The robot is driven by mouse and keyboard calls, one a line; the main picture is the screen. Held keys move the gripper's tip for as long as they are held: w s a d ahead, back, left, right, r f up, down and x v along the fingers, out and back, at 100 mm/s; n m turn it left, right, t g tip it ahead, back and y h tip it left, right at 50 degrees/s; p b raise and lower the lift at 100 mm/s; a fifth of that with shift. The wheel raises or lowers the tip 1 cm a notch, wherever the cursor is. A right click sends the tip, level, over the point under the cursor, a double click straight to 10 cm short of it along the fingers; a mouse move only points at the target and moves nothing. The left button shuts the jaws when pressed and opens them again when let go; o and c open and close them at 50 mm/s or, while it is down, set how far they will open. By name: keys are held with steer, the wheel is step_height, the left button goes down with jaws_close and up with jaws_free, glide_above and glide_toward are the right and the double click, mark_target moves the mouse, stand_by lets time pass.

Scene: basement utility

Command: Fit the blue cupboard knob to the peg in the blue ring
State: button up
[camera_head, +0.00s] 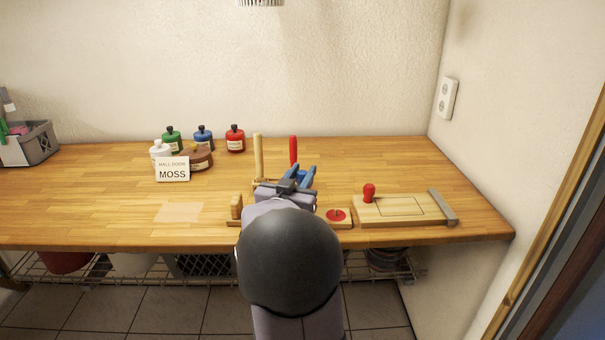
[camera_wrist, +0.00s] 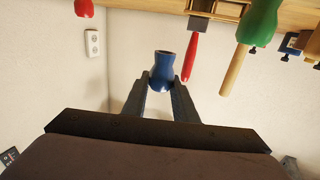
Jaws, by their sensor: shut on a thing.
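In the wrist view, my gripper (camera_wrist: 160,85) is shut on the blue cupboard knob (camera_wrist: 162,68). The knob sits between the fingertips, its brownish end facing away from my wrist, clear of the worktop. In the head view, my gripper (camera_head: 300,178) is over the worktop, left of the red ring; blue shows at its tip, but I cannot tell knob from fingers there. A wooden strip shows on both sides of my arm; its right end carries a red ring (camera_head: 337,215) with a peg. The blue ring and its peg are not visible; my arm covers the strip's middle.
A wooden board (camera_head: 385,209) with a red knob (camera_head: 369,191) lies at right. Upright red (camera_head: 293,150) and wooden (camera_head: 259,155) handles stand just behind my gripper. Jars (camera_head: 203,137) and a MOSS card (camera_head: 172,169) stand at back left.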

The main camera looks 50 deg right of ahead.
steer(key=shift+f, duration=0.15)
steer(key=shift+f+b, duration=1.95)
steer(key=shift+f, duration=0.3)
steer(key=shift+f, duration=0.3)
steer(key=shift+f+b, duration=0.35)
steer(key=shift+b, duration=0.15)
steer(key=shift+f+b, duration=0.8)
steer(key=shift+f, duration=0.2)
steer(key=o, duration=1.1)
steer(key=shift+b+v, duration=0.3)
steer(key=shift+v, duration=3.4)
